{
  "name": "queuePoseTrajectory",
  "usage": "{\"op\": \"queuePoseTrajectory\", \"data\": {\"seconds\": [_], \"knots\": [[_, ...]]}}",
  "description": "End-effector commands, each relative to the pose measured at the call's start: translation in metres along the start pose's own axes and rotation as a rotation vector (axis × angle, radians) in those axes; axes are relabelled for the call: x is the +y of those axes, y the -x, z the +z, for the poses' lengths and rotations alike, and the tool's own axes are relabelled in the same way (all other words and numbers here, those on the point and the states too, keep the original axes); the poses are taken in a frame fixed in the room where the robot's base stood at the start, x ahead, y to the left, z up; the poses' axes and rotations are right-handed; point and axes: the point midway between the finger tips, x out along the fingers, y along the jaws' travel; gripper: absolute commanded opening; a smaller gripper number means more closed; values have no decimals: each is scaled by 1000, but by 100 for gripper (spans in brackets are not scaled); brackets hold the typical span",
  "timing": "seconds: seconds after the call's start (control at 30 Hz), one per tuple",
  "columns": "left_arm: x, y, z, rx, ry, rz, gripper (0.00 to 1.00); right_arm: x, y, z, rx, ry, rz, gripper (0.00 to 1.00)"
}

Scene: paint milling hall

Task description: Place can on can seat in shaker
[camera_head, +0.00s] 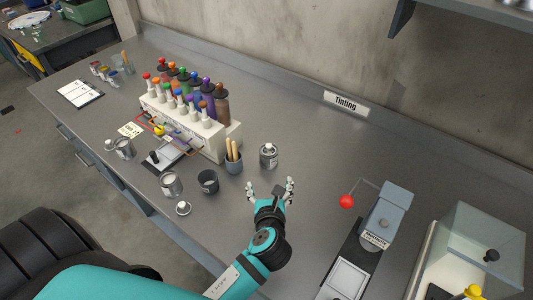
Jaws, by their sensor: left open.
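A small metal can (268,158) with a pale label stands upright on the grey bench, in the middle of the head view. My left gripper (270,186) is open and empty, with its fingers pointing towards this can and apart from it. Other metal cans, one in the front (171,187) and one farther left (124,150), stand on the bench. A machine with a clear cover (480,245) is cut off at the lower right; I cannot tell whether it is the shaker, and I make out no can seat. My right gripper is not in view.
A rack (222,149) of coloured bottles stands left of the gripper. A pot with wooden sticks (233,162), a dark cup (208,182) and a small lid-like piece (183,208) are nearby. A grey press with a red ball lever (347,201) stands right. The bench between is clear.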

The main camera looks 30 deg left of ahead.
Motion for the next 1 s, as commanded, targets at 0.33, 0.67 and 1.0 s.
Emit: {"op": "queuePoseTrajectory", "data": {"seconds": [0.33, 0.67, 1.0], "knots": [[-1, -55, 2, -2, -36, 4, 83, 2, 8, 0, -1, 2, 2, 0], [0, -114, 1, -2, -32, 2, 83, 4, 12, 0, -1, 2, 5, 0], [0, -146, 6, -1, -30, 3, 83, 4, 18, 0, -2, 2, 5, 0]]}}
